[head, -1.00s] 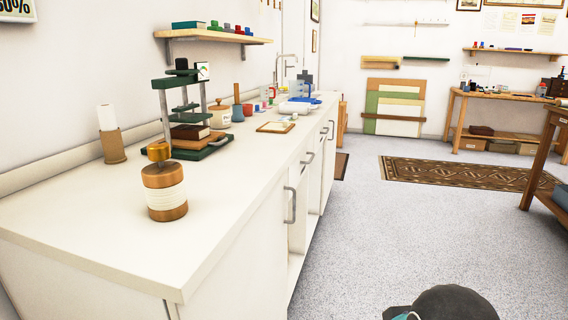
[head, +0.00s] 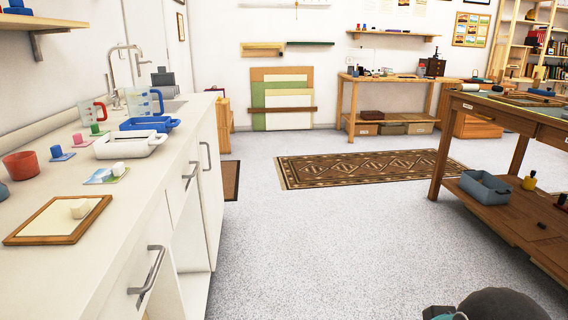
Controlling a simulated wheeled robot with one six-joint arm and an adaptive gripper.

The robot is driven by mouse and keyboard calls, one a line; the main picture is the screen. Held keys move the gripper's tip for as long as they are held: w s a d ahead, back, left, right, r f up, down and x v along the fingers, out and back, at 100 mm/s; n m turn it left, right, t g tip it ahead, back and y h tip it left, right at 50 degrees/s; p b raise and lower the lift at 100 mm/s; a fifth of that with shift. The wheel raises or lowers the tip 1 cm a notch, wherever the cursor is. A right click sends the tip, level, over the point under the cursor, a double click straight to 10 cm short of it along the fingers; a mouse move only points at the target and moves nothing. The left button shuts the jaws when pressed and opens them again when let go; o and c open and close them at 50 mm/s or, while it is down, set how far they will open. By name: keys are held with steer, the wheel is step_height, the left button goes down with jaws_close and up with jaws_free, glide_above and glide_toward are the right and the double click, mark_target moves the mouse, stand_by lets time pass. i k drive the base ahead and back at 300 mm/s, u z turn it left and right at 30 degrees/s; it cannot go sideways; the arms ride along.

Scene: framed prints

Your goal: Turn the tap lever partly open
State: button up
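The tap (head: 126,50) is a tall metal gooseneck at the back of the white counter, by the wall at the left. A thin upright metal part stands by its base and may be the lever, but it is too small to tell its position. My gripper is not in view. Only a dark rounded part, likely of my own arm, shows at the bottom right, far from the tap.
On the counter (head: 25,281) stand a clear jug (head: 146,103), a blue tray (head: 150,124), a white tray (head: 128,146) and a framed board (head: 40,225). Drawer handles (head: 148,277) stick out. A wooden workbench (head: 520,125) stands at right. The speckled floor (head: 330,235) between is clear.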

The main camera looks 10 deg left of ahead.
mark_target(110, 97)
steer(key=u, duration=0.15)
steer(key=i, duration=1.9)
steer(key=u, duration=0.55)
